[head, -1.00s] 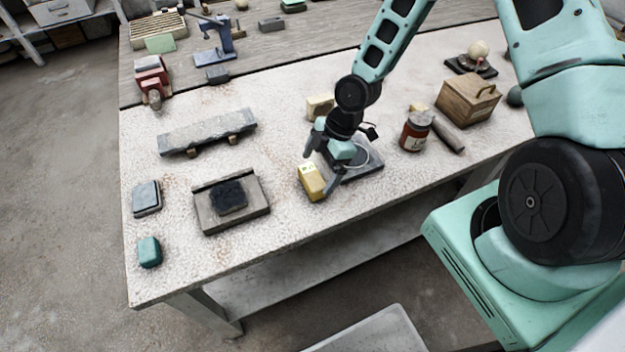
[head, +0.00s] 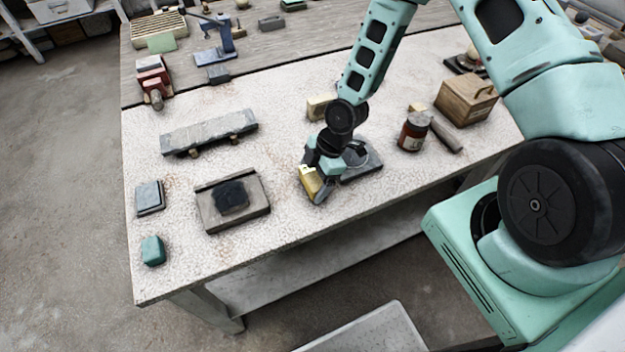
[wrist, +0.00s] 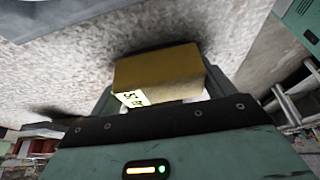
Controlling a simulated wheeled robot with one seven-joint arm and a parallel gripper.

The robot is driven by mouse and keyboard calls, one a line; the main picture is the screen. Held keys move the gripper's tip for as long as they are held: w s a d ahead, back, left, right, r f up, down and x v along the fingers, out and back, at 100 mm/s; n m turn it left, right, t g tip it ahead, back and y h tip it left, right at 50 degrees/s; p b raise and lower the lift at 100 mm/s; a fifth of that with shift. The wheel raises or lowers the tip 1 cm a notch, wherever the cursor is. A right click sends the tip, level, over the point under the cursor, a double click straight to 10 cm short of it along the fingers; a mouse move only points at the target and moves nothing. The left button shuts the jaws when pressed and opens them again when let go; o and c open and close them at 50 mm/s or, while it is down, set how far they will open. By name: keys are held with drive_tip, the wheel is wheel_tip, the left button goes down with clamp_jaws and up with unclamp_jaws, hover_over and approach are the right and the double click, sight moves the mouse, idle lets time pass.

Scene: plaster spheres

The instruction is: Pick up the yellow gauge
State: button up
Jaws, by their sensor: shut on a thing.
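The yellow gauge (head: 311,182) is a small yellow block near the front edge of the pale worktable. In the wrist view the yellow gauge (wrist: 158,80) sits between my fingers and shows a white label with dark marks. My gripper (head: 318,186) is shut on it, with the fingers on either side of the block. My gripper also shows in the wrist view (wrist: 160,98). The gauge looks tilted in the head view. Whether it touches the table is hard to tell.
A dark grey plate (head: 362,162) lies just right of the gripper. A grey tray with a dark block (head: 258,207) is to the left. A brown jar (head: 413,132) and a wooden box (head: 466,98) stand right. A cream block (head: 318,107) is behind. The table's front edge is close.

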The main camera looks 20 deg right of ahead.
sight(312, 176)
wheel_tip(312, 176, up, 10)
drive_tip(key=shift+b, duration=0.9)
